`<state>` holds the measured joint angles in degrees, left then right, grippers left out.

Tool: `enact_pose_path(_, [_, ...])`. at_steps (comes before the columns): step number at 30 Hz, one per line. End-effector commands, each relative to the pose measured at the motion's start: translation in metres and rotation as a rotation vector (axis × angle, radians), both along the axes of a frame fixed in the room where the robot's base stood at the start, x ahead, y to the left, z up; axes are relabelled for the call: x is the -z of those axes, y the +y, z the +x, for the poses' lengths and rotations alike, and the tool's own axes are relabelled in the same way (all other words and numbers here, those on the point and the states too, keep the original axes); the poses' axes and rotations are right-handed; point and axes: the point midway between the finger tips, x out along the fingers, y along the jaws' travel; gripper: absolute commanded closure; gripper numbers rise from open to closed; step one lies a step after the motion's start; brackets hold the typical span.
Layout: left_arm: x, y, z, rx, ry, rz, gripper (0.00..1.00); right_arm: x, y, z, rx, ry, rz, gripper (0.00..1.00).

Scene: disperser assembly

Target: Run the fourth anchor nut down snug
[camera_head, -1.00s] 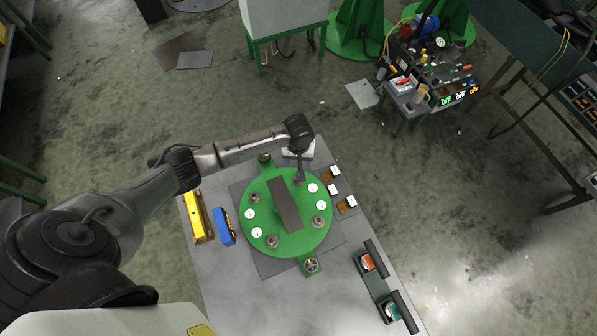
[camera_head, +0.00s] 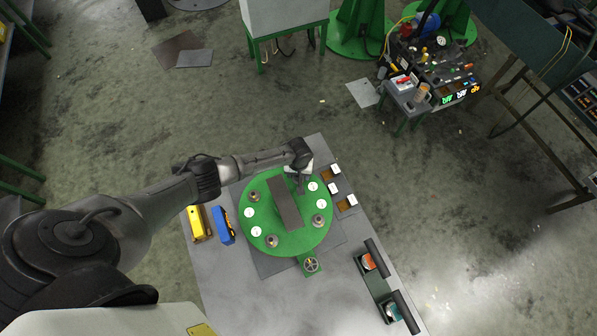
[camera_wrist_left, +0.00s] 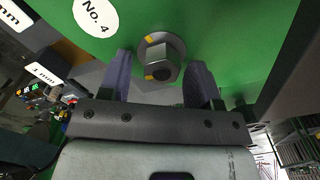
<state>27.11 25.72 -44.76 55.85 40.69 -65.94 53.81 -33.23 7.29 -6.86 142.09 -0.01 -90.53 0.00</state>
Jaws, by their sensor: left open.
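The green round plate (camera_head: 259,219) lies on the grey table and carries several anchor nuts (camera_head: 272,241) near its rim. The fourth anchor nut (camera_wrist_left: 167,50), a hex nut with yellow marks on a washer, sits beside the "No. 4" label (camera_wrist_left: 97,14) in the left wrist view. My left gripper (camera_wrist_left: 161,68) is open, with one dark finger on each side of this nut; I cannot tell whether they touch it. In the head view, my left gripper (camera_head: 300,184) is over the plate's upper right part and hides that nut. My right gripper is not in view.
A dark bar (camera_head: 285,202) lies across the plate's middle. A yellow tool (camera_head: 196,224) and a blue tool (camera_head: 222,226) lie left of the plate. Small labelled trays (camera_head: 346,204) stand on the right. A rack with orange and teal items (camera_head: 377,287) is at the lower right.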

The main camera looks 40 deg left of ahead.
Motion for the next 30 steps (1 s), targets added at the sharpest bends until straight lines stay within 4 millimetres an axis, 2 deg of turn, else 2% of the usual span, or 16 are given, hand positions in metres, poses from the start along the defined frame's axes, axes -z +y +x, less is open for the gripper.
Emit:
enact_pose_path(10, [0.0015,-0.0002,0.0,0.0,0.0,0.0,0.44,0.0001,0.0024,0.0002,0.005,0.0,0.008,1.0])
enact_pose_path(25, [0.0015,-0.0003,-0.0002,0.0,0.0,0.0,0.91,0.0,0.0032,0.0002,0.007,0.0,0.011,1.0])
enact_pose_path(30, [0.0015,-0.0003,-0.0001,0.01,0.0,0.0,0.92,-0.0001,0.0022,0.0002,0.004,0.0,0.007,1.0])
